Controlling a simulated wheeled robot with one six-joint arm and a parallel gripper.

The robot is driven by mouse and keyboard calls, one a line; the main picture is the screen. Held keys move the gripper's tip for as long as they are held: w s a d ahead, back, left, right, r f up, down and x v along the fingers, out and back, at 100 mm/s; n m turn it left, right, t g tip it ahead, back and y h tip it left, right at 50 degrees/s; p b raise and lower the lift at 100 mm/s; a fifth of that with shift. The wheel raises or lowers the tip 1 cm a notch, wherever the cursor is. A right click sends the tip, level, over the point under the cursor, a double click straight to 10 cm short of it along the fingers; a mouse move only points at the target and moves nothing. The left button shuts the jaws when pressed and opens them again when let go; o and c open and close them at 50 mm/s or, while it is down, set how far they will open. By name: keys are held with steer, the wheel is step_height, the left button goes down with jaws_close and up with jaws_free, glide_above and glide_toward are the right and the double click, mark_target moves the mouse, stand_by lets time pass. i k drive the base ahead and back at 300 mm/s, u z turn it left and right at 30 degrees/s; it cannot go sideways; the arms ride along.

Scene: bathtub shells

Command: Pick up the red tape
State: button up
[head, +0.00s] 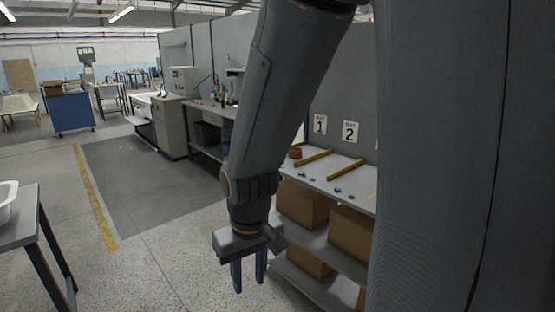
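The red tape (295,153) is a small red roll on the grey bench top (346,189), at its far left end below the number 1 sign. My arm stands in front of the bench and may cover part of the area beside the tape. My gripper (251,287) hangs pointing down in front of and to the left of the bench, lower than the bench top and apart from the tape. Its two blue fingers are spread with a gap between them, and nothing is seen between them.
Yellow dividers (345,169) and small blue pieces (337,190) lie on the bench top. Cardboard boxes (303,204) fill the shelves below. A table with a white basin (7,203) stands at the left. The floor (160,255) between is clear.

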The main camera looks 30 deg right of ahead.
mark_target(295, 153)
steer(key=u, duration=0.2)
steer(key=i, duration=2.65)
steer(key=z, duration=1.1)
steer(key=i, duration=0.8)
steer(key=z, duration=1.35)
steer(key=i, duration=0.45)
steer(key=z, duration=0.35)
